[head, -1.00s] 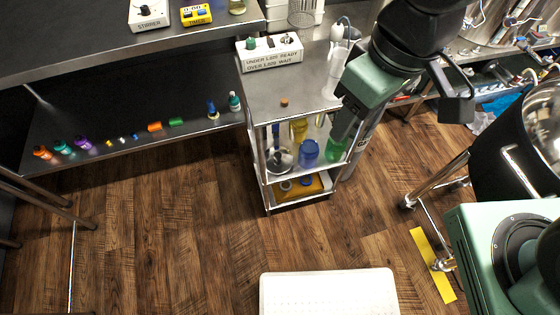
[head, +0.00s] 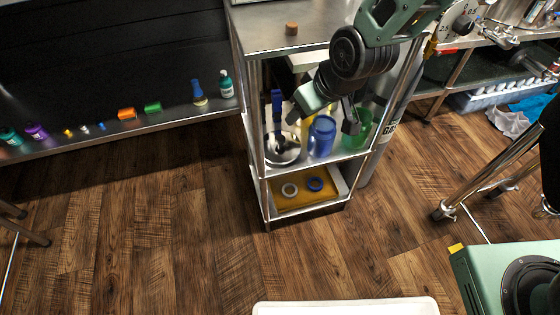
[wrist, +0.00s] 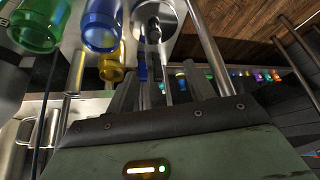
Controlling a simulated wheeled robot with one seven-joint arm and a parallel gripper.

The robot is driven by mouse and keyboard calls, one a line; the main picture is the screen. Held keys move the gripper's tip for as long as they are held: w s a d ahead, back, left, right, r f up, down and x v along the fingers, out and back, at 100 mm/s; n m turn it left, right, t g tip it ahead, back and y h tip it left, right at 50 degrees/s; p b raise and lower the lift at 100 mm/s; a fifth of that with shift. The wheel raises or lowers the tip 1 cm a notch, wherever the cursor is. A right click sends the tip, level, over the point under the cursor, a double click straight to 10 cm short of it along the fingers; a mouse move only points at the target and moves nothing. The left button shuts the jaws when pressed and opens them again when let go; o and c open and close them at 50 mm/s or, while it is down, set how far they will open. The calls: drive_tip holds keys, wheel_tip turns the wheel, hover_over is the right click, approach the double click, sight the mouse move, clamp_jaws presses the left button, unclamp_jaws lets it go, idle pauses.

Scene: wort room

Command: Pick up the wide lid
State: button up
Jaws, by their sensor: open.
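A round shiny metal piece with a dark knob (head: 281,150), which looks like the wide lid, lies on the middle shelf of the steel cart. It also shows at the top of the wrist view (wrist: 171,20). My gripper (head: 293,116) is open and empty, reaching into the cart above and beside it, apart from it. In the wrist view the spread fingers (wrist: 165,68) have a blue-handled tool (wrist: 142,70) in the gap behind them. A white ring (head: 290,190) and a blue ring (head: 315,184) lie on the yellow bottom tray.
A blue cup (head: 322,136), a green cup (head: 358,130) and a yellow cup (wrist: 112,66) stand close by. The cart's top (head: 255,38) and posts bound the opening. The wooden floor before the cart is clear.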

sight(280, 138)
drive_tip(key=b+x, duration=0.2)
drive_tip(key=x, duration=0.5)
drive_tip(key=b+x, duration=0.3)
drive_tip(key=x, duration=0.4)
drive_tip(key=b+x, duration=0.3)
drive_tip(key=x, duration=0.4)
drive_tip(key=shift+w+d, duration=0.4)
drive_tip(key=shift+r, duration=0.1)
clamp_jaws()
